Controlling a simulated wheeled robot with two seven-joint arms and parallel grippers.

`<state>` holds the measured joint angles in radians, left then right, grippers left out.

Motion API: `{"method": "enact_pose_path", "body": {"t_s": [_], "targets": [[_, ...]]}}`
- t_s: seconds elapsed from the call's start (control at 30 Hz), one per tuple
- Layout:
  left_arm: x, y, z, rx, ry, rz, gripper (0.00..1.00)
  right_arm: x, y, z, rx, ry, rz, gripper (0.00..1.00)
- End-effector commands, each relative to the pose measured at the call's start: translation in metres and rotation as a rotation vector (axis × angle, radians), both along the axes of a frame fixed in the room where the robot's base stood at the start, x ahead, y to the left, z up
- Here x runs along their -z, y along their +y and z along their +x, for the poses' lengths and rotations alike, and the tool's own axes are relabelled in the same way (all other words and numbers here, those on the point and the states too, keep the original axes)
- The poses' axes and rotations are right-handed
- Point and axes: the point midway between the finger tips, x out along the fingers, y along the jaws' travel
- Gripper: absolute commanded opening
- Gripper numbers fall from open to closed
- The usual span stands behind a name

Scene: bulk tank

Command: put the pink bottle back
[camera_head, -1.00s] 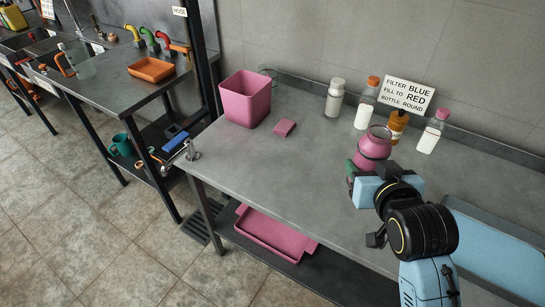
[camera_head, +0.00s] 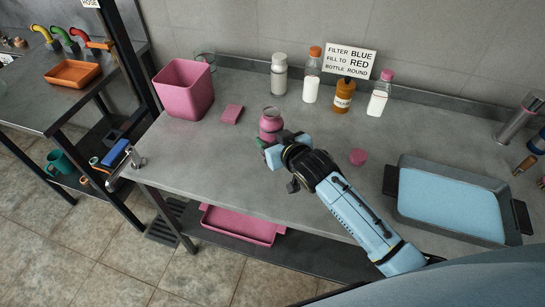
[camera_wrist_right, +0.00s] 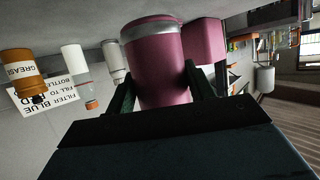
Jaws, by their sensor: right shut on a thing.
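The pink bottle (camera_head: 270,122), with a silver rim and open-looking top, is upright over the grey worktop, in front of the row of bottles. My right gripper (camera_head: 272,142) is shut on it. In the right wrist view the pink bottle (camera_wrist_right: 158,68) sits between the two dark fingers. Whether its base touches the worktop is hidden. My left gripper is not in view.
A pink bin (camera_head: 185,92) and pink block (camera_head: 232,114) are to the left. A pink disc (camera_head: 357,156) and blue tray (camera_head: 450,205) lie right.

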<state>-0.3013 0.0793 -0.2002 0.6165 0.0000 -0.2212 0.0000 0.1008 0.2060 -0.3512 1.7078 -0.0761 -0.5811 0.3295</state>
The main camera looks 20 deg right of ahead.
Motion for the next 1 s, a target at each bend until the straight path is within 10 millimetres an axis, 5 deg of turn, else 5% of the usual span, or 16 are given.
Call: {"method": "enact_pose_path", "body": {"t_s": [0.47,0.87,0.9,1.0], "targets": [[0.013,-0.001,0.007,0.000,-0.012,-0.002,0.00,0.056,0.000,-0.001,0.000,0.001,-0.001,0.29],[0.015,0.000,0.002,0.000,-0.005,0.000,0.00,0.061,0.000,0.000,-0.001,-0.002,0.001,0.29],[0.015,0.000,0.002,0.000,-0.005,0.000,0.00,0.061,0.000,-0.001,-0.001,-0.001,0.001,0.57],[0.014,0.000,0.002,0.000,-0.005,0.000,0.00,0.060,0.000,-0.001,-0.001,-0.001,0.001,0.70]]}}
